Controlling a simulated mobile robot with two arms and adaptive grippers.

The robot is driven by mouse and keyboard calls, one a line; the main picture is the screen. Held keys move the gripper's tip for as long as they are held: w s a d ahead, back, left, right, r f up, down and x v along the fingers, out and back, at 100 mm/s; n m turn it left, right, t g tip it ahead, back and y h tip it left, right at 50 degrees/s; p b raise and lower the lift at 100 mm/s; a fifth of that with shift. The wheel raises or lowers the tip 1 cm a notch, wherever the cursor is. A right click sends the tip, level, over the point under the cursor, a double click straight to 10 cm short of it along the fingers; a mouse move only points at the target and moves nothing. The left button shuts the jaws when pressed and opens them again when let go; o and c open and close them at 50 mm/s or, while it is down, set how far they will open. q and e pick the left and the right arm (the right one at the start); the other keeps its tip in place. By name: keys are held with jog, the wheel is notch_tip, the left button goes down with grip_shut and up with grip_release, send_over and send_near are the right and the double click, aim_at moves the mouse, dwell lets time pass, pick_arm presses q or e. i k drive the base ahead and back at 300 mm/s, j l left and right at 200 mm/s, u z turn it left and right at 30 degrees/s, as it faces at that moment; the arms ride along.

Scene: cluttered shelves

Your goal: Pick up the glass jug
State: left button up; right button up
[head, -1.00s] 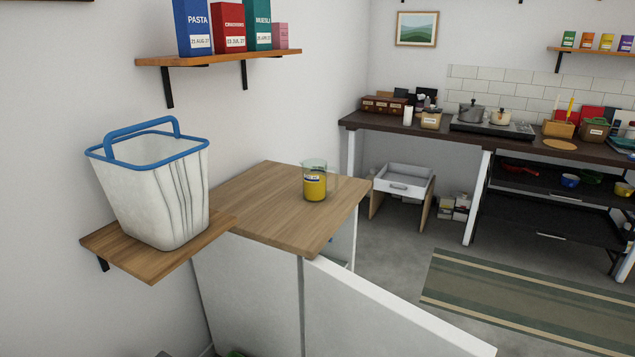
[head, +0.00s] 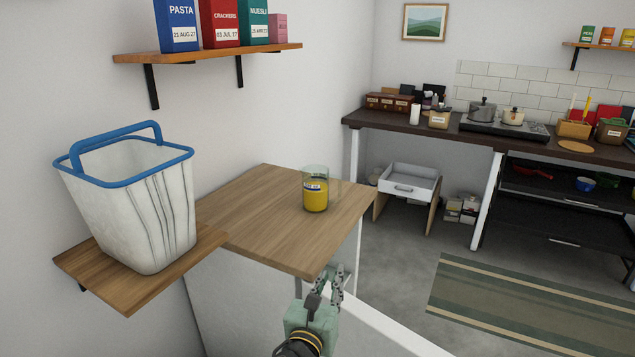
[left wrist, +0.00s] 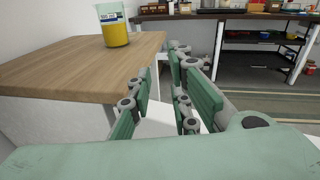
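The glass jug (head: 316,195) holds something yellow and has a blue-and-white label. It stands upright on the wooden counter top (head: 255,215), near its right edge, in the head view. It also shows in the left wrist view (left wrist: 116,34) at the upper left, with its top cut off by the frame. My left gripper (head: 334,276) is in front of the counter's near right corner, nearer to me than the jug and apart from it. Its green fingers are spread with nothing between them, as the left wrist view (left wrist: 160,72) shows. My right gripper is not in view.
A white basket with a blue rim (head: 135,205) stands on a low wooden shelf (head: 95,280) at the left. A wall shelf (head: 215,53) above holds several boxes. A white panel (head: 385,325) extends below the counter at the right. The counter around the jug is clear.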

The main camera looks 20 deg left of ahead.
aim_at(315, 177)
jog(key=i+j, duration=0.2)
jog(key=i, duration=0.35)
jog(key=i+j, duration=0.15)
jog(key=i, duration=0.35)
